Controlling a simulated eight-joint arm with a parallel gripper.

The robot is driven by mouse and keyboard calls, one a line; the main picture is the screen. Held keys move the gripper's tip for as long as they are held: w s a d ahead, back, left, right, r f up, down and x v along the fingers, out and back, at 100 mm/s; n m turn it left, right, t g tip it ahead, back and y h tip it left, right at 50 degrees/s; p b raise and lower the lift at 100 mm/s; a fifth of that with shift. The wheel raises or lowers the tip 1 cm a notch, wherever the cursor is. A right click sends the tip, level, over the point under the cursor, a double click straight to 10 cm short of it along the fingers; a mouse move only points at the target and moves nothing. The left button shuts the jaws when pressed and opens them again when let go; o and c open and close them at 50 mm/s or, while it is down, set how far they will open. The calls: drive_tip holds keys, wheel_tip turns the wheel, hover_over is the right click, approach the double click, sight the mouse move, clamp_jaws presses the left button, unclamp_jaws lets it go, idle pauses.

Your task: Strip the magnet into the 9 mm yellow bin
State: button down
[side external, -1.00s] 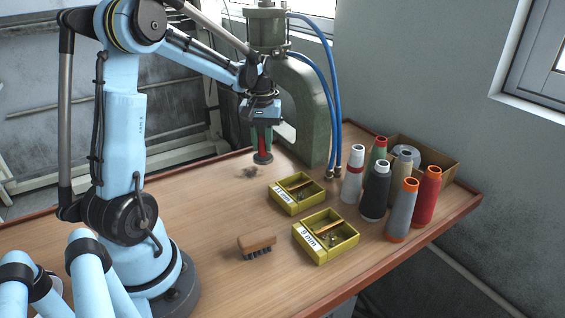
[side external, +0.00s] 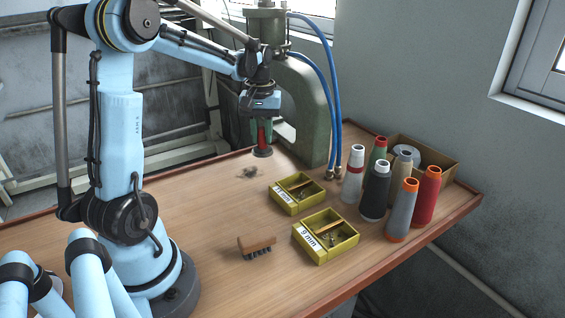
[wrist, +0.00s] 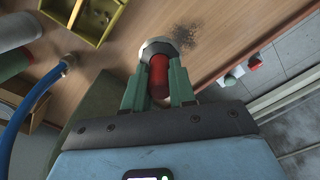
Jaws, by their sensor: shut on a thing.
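My gripper (side external: 263,127) is shut on the magnet (side external: 263,151), which has a red body and a wide round foot. The magnet hangs upright above the table, near the press. The wrist view shows my green fingers (wrist: 160,88) on both sides of the magnet's red body (wrist: 158,72). The underside of its foot is hidden, so I cannot tell what clings there. The 9 mm yellow bin (side external: 340,252) stands to the right and nearer the camera, with small metal pieces and a strip across its top. A dark scatter of small bits (side external: 250,173) lies on the table near the magnet.
The 11 mm yellow bin (side external: 304,210) stands between the magnet and the 9 mm bin. A wooden brush (side external: 257,242) lies left of the 9 mm bin. Several thread cones (side external: 376,190) and a cardboard box (side external: 446,165) stand right. The green press (side external: 310,105) and blue hoses (side external: 333,95) are behind.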

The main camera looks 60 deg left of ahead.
idle(0.4)
drive_tip(key=w+d+r+m, duration=0.1)
drive_tip(key=w+d+m, duration=0.2)
drive_tip(key=d, duration=0.9)
drive_tip(key=r+m, duration=0.1)
drive_tip(key=m, duration=0.2)
hover_over(325, 234)
drive_tip(key=w+a, duration=0.1)
drive_tip(key=a, duration=0.1)
drive_tip(key=shift+w+r, duration=0.1)
drive_tip(key=shift+r, duration=0.05)
drive_tip(key=shift+f, duration=2.6)
drive_tip(key=shift+f, duration=0.4)
drive_tip(key=shift+d, duration=0.35)
drive_tip(key=shift+d, duration=0.35)
